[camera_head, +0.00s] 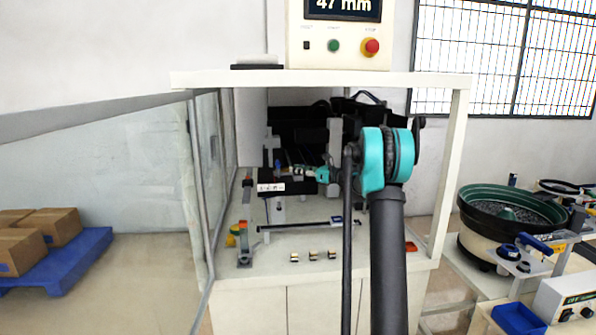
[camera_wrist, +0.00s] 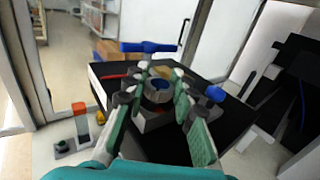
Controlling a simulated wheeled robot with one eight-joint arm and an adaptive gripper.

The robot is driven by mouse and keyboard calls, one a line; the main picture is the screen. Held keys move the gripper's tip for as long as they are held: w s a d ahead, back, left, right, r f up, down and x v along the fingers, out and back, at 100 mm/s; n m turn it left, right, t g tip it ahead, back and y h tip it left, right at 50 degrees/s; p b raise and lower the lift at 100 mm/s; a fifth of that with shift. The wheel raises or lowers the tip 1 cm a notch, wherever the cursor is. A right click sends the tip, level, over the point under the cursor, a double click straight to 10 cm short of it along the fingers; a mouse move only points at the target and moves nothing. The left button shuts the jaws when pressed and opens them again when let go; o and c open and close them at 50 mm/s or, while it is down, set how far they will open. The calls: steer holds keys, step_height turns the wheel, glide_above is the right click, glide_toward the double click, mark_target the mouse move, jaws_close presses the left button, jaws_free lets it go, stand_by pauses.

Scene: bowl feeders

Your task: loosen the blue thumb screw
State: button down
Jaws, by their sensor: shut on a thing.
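A blue bar handle (camera_wrist: 150,47) stands beyond the fingers, and a blue knob (camera_wrist: 216,93) is at their right. An orange-topped post (camera_wrist: 80,118) stands at left. In the head view, several small parts (camera_head: 313,255) lie on the cabinet's front ledge; a glass door (camera_head: 206,170) is at left.

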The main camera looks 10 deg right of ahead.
steer(key=n+g+y, duration=0.1)
steer(key=n+g, duration=0.1)
steer(key=g, duration=0.1)
steer(key=n+g+y, duration=0.2)
steer(key=g, duration=0.1)
steer(key=shift+w+n, duration=0.1)
steer(key=shift+n, duration=0.2)
steer(key=shift+n+g+y, duration=0.15)
steer(key=shift+n+g, duration=0.7)
steer(key=shift+g, duration=0.6)
steer(key=shift+n+g+y, duration=0.15)
steer(key=shift+n+g, duration=0.7)
steer(key=shift+g, duration=0.9)
steer(key=c, duration=1.2)
jaws_free()
steer(key=w+d, duration=0.1)
steer(key=d, duration=1)
steer(key=shift+d, duration=0.4)
